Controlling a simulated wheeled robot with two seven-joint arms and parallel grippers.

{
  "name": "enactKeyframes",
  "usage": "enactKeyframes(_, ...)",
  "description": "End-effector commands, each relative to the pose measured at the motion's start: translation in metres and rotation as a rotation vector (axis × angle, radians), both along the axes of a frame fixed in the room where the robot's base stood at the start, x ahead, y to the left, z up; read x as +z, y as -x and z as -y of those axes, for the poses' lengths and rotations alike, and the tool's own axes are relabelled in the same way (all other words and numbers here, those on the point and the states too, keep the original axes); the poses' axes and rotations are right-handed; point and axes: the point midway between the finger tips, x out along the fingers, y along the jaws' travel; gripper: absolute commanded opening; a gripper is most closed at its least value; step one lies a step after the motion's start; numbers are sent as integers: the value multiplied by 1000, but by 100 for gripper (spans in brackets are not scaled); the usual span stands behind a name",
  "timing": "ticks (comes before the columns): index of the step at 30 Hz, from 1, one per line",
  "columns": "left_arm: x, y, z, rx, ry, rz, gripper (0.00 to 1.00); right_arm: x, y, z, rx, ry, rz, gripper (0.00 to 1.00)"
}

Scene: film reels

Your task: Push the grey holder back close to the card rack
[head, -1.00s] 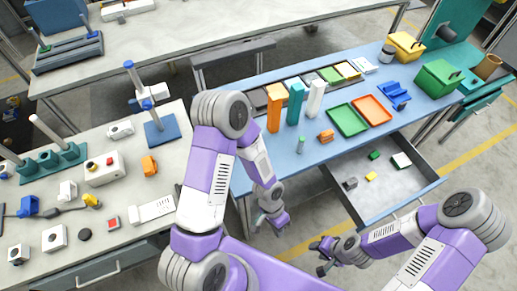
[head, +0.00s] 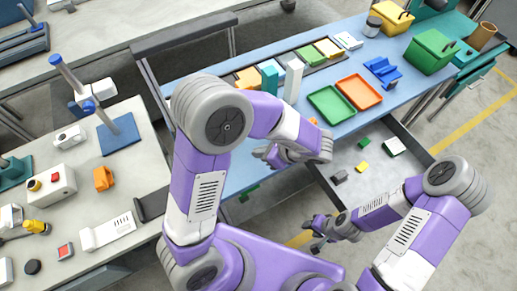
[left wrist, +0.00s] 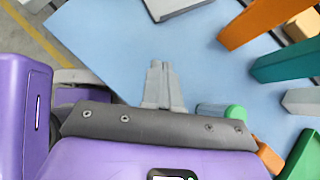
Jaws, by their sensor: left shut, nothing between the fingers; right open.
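The card rack (head: 316,67) is a long dark rack with coloured cards along the far side of the blue table. I cannot clearly pick out the grey holder in the head view; my left arm hides part of the table. A grey piece (left wrist: 180,7) lies at the top edge of the left wrist view, partly cut off; I cannot tell whether it is the holder or the rack's end. My left gripper (head: 266,154) is shut and empty over the blue table's near side; its fingers also show in the left wrist view (left wrist: 157,64). My right gripper (head: 316,240) is open and empty, in front of the drawer.
A teal block (head: 269,76) and a white block (head: 292,80) stand upright before the rack. Green (head: 331,103) and orange (head: 359,92) trays lie to their right. An open drawer (head: 375,180) juts out below. In the left wrist view, blue tabletop (left wrist: 100,40) left of the fingers is clear.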

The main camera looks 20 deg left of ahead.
Motion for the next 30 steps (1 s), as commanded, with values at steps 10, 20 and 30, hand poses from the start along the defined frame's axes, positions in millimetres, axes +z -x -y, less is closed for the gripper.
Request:
enactKeyframes(10, -56, -4, -53, 5, 0, -2, 0, -28, 1, 0, 0, 0, -1, 43)
enactKeyframes(20, -53, -9, -89, 3, 2, 0, 0, -34, 1, 0, 0, 0, -1, 43)
enactKeyframes(30, -52, -9, -91, 1, 2, -1, 0, -34, 1, 0, 0, 0, -1, 43)
